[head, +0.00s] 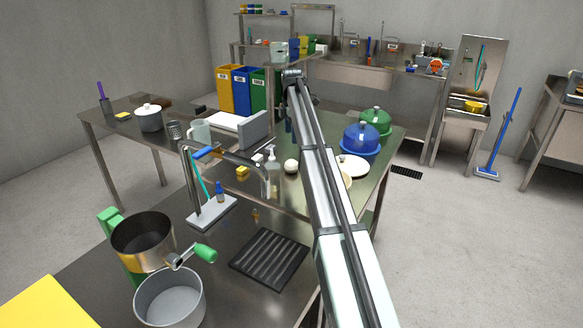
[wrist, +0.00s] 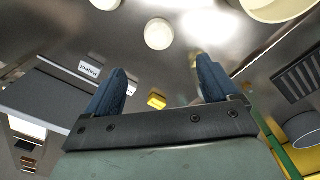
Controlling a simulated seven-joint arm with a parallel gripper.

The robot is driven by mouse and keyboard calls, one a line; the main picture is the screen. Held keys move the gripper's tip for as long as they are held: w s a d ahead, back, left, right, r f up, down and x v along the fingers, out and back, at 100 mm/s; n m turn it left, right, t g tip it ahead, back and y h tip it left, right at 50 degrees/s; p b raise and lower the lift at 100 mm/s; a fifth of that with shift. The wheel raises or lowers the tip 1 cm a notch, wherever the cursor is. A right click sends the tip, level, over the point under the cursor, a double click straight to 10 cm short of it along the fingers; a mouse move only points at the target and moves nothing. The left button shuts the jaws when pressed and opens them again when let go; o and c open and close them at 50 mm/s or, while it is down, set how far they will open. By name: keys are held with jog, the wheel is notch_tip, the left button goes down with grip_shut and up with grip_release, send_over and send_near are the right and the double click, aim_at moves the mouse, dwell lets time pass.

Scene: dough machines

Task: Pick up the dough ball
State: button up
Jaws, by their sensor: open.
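The dough ball (head: 291,166) is a small pale ball on the metal table, just left of my arm in the head view. In the wrist view the dough ball (wrist: 159,34) shows whole near the top, beyond the fingertips and roughly centred between them. My gripper (wrist: 161,72) is open, its two blue fingers spread wide with nothing between them. It is above the table and apart from the ball. In the head view my arm hides most of the gripper.
A white plate (head: 353,166), a blue dome (head: 361,142) and a green dome (head: 375,121) are to the right. Bare metal surrounds the ball in the wrist view.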

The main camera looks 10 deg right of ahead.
send_over(292, 160)
jog(key=f, duration=0.8)
jog(key=shift+s+a, duration=0.1)
jog(key=shift+s, duration=0.2)
jog(key=shift+w+f, duration=0.15)
jog(key=shift+f, duration=1.35)
jog(key=shift+w+f, duration=0.1)
jog(key=shift+f, duration=1.35)
jog(key=shift+c, duration=0.4)
jog(key=c, duration=1.1)
jog(key=shift+r, duration=0.1)
